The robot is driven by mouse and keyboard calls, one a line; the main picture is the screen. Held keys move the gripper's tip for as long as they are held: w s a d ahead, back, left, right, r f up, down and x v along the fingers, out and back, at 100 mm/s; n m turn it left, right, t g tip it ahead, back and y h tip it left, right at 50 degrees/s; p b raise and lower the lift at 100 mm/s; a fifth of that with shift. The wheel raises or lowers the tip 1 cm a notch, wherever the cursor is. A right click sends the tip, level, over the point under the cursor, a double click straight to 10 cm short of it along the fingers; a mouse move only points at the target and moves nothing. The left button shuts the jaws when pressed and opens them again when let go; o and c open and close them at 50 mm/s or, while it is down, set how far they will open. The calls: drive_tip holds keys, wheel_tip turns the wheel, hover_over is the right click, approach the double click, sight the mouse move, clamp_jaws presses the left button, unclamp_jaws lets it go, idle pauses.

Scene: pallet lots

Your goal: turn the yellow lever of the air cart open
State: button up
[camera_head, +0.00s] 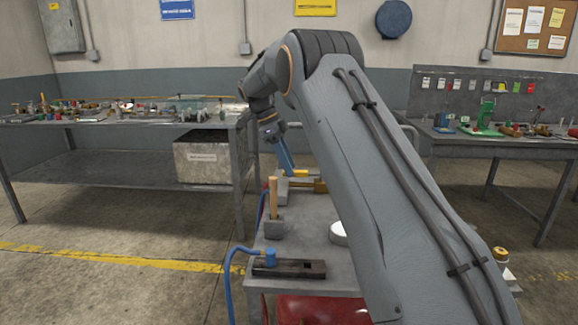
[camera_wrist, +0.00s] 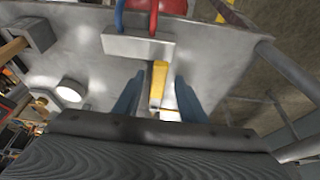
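The yellow lever (camera_wrist: 158,80) lies between my two blue fingers in the wrist view, with a gap showing on each side. My gripper (camera_wrist: 160,77) is open and points down over the cart. In the head view my gripper (camera_head: 287,168) is at the far part of the air cart's grey top (camera_head: 312,262), right at the yellow lever (camera_head: 299,174). A brass fitting (camera_head: 319,186) sits beside the lever. A pale block (camera_wrist: 138,46) with a red and a blue hose is past the lever in the wrist view. Whether a finger touches the lever cannot be told.
On the cart stand a grey block with a wooden handle (camera_head: 273,195), a dark plate (camera_head: 300,269) with a blue hose, and a white round piece (camera_head: 338,232). A cluttered bench (camera_head: 100,122) stands left, another (camera_head: 480,143) right. Open floor lies at left.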

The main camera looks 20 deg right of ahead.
drive_tip(key=v, duration=0.7)
drive_tip(key=shift+r, duration=0.1)
